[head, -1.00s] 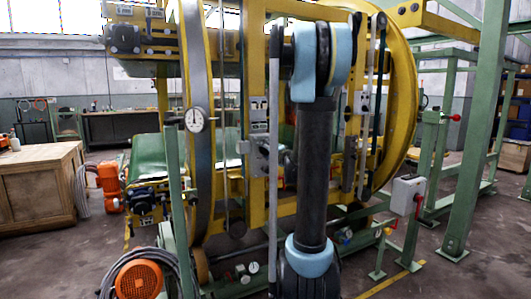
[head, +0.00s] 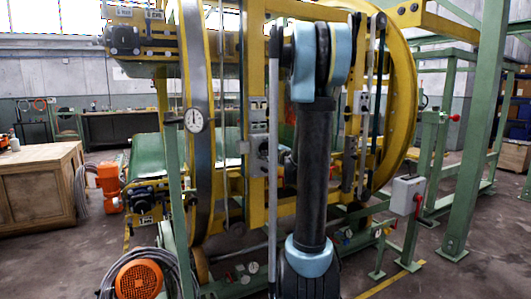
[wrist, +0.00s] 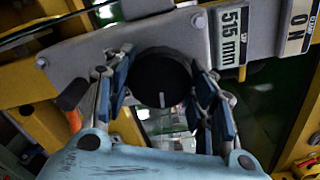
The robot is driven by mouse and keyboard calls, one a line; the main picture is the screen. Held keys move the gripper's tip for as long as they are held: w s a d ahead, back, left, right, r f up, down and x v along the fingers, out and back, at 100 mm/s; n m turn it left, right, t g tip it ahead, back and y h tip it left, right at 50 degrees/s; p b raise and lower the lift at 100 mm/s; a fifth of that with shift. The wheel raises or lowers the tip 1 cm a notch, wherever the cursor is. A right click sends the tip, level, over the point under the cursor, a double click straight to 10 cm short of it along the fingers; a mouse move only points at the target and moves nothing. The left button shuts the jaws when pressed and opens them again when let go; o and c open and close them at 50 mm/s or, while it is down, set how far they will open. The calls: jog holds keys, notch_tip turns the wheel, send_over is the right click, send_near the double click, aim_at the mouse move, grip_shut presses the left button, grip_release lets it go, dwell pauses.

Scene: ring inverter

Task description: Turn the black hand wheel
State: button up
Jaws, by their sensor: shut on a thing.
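The black hand wheel (wrist: 162,79) is a round dark knob with a short white mark near its lower edge. It sits on a grey plate in the middle of the wrist view. My gripper (wrist: 166,88) has its blue-padded fingers on the left and right sides of the wheel and is shut on it. In the head view my arm stands in front of the yellow machine, and my gripper and its contact with the wheel are hidden behind it.
A plate reading 515 mm (wrist: 231,38) is beside the wheel, with an ON plate (wrist: 297,27) further right. A wooden crate (head: 38,187) is at left.

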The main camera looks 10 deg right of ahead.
jog(key=m, duration=0.5)
jog(key=shift+s+f+m, duration=0.1)
jog(key=shift+m, duration=0.2)
jog(key=m, duration=0.5)
jog(key=shift+a, duration=0.1)
jog(key=m, duration=0.5)
jog(key=shift+m, duration=0.4)
jog(key=m, duration=0.5)
jog(key=shift+m, duration=0.3)
jog(key=o, duration=1.1)
jog(key=shift+c, duration=0.2)
